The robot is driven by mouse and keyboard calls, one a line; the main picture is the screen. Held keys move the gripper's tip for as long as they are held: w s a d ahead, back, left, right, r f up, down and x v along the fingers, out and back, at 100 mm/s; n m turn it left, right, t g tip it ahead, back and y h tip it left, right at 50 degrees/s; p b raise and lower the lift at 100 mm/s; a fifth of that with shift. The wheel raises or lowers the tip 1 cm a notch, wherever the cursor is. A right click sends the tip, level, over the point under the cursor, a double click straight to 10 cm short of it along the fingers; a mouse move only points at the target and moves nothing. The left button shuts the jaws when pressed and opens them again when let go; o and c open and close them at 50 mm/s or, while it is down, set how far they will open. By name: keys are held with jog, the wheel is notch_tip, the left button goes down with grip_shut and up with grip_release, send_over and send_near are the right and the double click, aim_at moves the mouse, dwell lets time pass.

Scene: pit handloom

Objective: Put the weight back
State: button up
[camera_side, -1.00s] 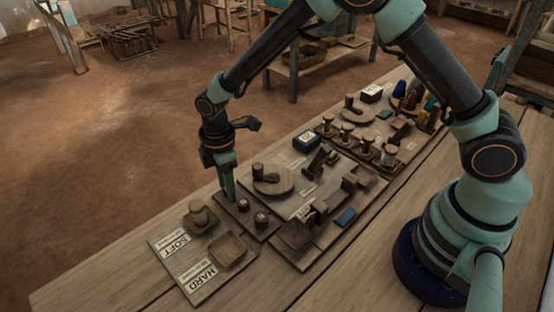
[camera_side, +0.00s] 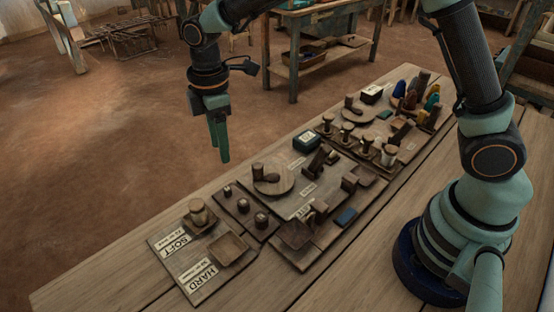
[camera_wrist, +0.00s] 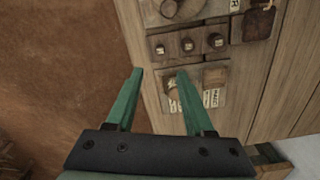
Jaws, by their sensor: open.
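A dark wooden block (camera_side: 250,228) carries three dark weights in a row: a small far-left weight (camera_side: 228,192), a middle weight (camera_side: 243,205) and a larger near weight (camera_side: 261,219). All three stand upright in it; the row also shows in the wrist view (camera_wrist: 187,45). My gripper (camera_side: 219,154) hangs in the air above and behind the block's far-left end, touching nothing. In the wrist view, its two green fingers (camera_wrist: 160,72) are apart with nothing between them.
Beside the block lies a board marked SOFT and HARD (camera_side: 190,282), with a turned wooden piece (camera_side: 198,212) at SOFT and an empty square tray (camera_side: 229,249) at HARD. A round wooden disc (camera_side: 272,178) and several pegs and spools stand to the right.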

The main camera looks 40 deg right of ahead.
jog(key=s+d+r+m+t, duration=0.3)
jog(key=s+d+r+m, duration=0.3)
jog(key=d+r, duration=0.4)
jog(key=s+d+r+m+t, duration=0.1)
jog(key=s+d+m+t, duration=0.1)
jog(key=s+d+m, duration=0.6)
jog(key=shift+r+m+t, duration=0.15)
jog(key=shift+m+t, duration=0.15)
jog(key=shift+m, duration=0.2)
